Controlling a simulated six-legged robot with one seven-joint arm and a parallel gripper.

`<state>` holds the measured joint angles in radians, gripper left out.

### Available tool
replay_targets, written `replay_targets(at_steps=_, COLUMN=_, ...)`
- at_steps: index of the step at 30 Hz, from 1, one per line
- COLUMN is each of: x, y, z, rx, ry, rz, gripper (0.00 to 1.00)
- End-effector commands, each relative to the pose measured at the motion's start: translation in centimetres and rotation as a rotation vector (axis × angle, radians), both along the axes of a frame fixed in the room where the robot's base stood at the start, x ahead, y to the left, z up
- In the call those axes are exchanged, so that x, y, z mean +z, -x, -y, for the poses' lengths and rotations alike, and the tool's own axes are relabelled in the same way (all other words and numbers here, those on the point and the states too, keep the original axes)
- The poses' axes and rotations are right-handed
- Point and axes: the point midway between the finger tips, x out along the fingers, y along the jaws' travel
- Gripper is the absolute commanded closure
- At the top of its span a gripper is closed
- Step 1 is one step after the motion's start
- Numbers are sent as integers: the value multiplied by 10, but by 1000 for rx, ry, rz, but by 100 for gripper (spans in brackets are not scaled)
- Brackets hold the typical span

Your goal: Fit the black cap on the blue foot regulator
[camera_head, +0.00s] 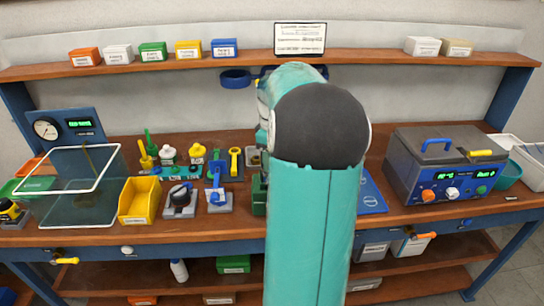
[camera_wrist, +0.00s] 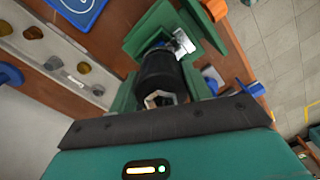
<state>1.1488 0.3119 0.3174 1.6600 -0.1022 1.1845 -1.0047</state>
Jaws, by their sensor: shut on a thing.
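My gripper (camera_wrist: 163,92) is shut on a black cylindrical part that looks like the black cap (camera_wrist: 157,72). Its near end shows a pale, angular opening. Green jaw-like parts stand on both sides of it. A shiny metal piece (camera_wrist: 183,42) shows just beyond the cap; I cannot tell whether they touch. In the head view my arm hides the gripper and the cap. A blue device (camera_head: 215,193) on a grey stand, possibly the blue foot regulator, is left of my arm; I cannot be sure of its identity.
A black-topped device (camera_head: 181,196) and a yellow bin (camera_head: 139,201) stand left of the blue device. A grey control box (camera_head: 444,165) stands at right. A blue mat (camera_head: 370,192) lies between it and my arm. Small bins line the shelf (camera_head: 225,62).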

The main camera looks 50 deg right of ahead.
Motion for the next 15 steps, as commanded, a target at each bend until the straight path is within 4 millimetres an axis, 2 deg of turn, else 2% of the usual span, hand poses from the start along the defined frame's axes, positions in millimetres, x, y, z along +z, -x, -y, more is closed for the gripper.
replay_targets(at_steps=15, x=-10, y=0, z=0, rx=0, ry=0, rz=0, gripper=75)
